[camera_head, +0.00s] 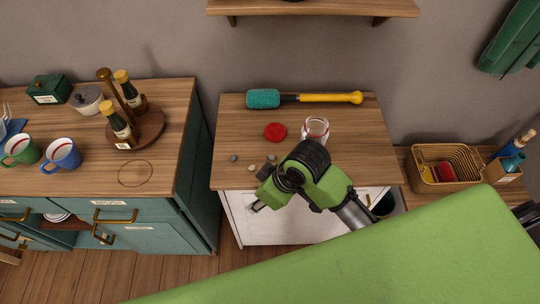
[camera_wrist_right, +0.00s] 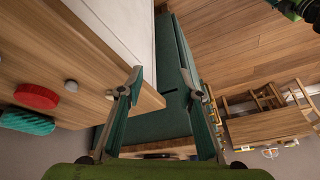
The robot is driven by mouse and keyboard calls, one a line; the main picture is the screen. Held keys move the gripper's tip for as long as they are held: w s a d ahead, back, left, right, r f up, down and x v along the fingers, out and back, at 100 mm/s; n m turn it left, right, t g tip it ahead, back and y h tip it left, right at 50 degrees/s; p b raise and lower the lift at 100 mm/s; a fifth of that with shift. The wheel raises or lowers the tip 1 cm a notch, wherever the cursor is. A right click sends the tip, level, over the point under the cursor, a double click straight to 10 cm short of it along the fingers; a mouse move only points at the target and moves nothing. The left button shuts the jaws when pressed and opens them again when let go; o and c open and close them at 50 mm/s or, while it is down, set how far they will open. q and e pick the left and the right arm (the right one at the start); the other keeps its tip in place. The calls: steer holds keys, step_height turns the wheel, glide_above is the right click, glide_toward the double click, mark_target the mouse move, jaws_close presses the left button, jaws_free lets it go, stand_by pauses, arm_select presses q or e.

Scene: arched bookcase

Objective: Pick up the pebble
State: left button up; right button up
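Three small pebbles lie near the front left of the middle wooden counter in the head view: a dark grey one (camera_head: 233,158), a pale one (camera_head: 252,167) and a grey one (camera_head: 271,157). My right gripper reaches in from the right over the counter's front edge, close to the pebbles. In the right wrist view my right gripper (camera_wrist_right: 160,80) is open, with nothing between its fingers. A pebble (camera_wrist_right: 71,86) shows there on the counter, left of the fingers, and another (camera_wrist_right: 109,96) lies beside the left finger. My left gripper is not in view.
A red lid (camera_head: 275,131), a glass jar (camera_head: 315,129) and a teal brush with a yellow handle (camera_head: 330,98) are behind the pebbles. A teal cabinet (camera_head: 157,237) with mugs and bottles stands left, across a gap. A wicker basket (camera_head: 463,156) stands right.

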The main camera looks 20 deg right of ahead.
steer(key=w+r+n, duration=0.1)
steer(key=w, duration=0.1)
steer(key=w+r+n+g, duration=0.1)
steer(key=w+r+n, duration=0.1)
steer(key=w+r+n+h, duration=0.1)
steer(key=w, duration=0.2)
steer(key=shift+a+r+n+g, duration=0.25)
steer(key=shift+r+n+g, duration=0.05)
steer(key=shift+n, duration=0.1)
steer(key=w+d+r+n+g+h, duration=0.1)
steer(key=w+d+r+n+h, duration=0.15)
steer(key=w+d+r, duration=0.45)
steer(key=p, duration=0.1)
glide_above(270, 156)
steer(key=shift+m, duration=0.35)
steer(key=f, duration=0.7)
steer(key=shift+w+d, duration=0.1)
steer(key=shift+d, duration=0.15)
steer(key=shift+a+f+p, duration=0.15)
steer(key=shift+f+p, duration=0.2)
steer(key=shift+f, duration=0.95)
steer(key=shift+a+f+p, duration=0.1)
steer(key=shift+f+p, duration=0.25)
steer(key=shift+f, duration=0.95)
steer(key=c, duration=0.8)
